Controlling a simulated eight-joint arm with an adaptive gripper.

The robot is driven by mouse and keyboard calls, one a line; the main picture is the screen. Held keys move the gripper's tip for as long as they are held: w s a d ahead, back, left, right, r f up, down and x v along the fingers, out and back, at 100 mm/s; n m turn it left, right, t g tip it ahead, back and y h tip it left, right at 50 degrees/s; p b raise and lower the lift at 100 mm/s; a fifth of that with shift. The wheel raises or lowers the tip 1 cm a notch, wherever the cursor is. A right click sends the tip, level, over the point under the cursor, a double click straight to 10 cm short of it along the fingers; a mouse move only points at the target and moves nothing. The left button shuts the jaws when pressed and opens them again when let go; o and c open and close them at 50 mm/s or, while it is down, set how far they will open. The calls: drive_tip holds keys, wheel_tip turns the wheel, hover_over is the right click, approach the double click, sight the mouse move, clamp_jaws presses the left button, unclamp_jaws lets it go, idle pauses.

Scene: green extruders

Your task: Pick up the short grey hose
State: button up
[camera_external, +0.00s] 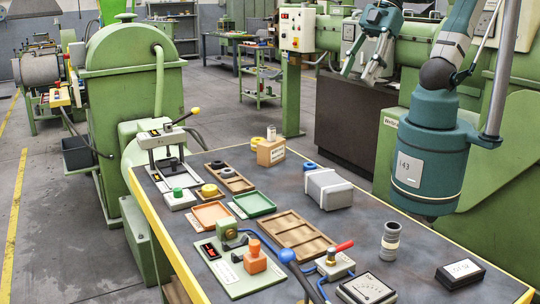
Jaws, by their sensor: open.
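A short grey hose-like cylinder (390,241) stands upright near the right side of the table. It has a flared dark top and a paler band below it. Nothing touches it. My gripper (362,74) is open and empty, high above and behind the table, well away from the cylinder. Its grey fingers point downward, spread apart. The arm's large teal link hangs in front at the right, above the table edge.
Close to the cylinder are a red-handled valve block (335,264), a square gauge (366,289) and a black labelled box (460,273). A wooden compartment tray (297,238) and grey block (327,189) lie left of it. Blue hosing (288,257) runs at the front.

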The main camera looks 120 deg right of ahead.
drive_tip(key=w+a+f+n+g, duration=0.2)
drive_tip(key=w+a+f+n, duration=0.25)
drive_tip(key=w+a, duration=0.2)
drive_tip(key=n+g+b, duration=0.3)
drive_tip(key=n+g, duration=0.1)
drive_tip(key=n, duration=0.9)
hover_over(391, 238)
drive_tip(key=s+d, duration=0.1)
drive_tip(key=s, duration=0.1)
wheel_tip(391, 238, down, 22)
drive_tip(key=r, duration=0.1)
drive_tip(key=shift+w+f, duration=0.15)
drive_tip(key=shift+f, duration=0.3)
drive_tip(key=shift+d+f+b, duration=0.1)
drive_tip(key=shift+f+b, duration=0.2)
drive_tip(key=shift+f, duration=1)
drive_tip(key=shift+f+b, duration=0.35)
drive_tip(key=shift+f, duration=2.25)
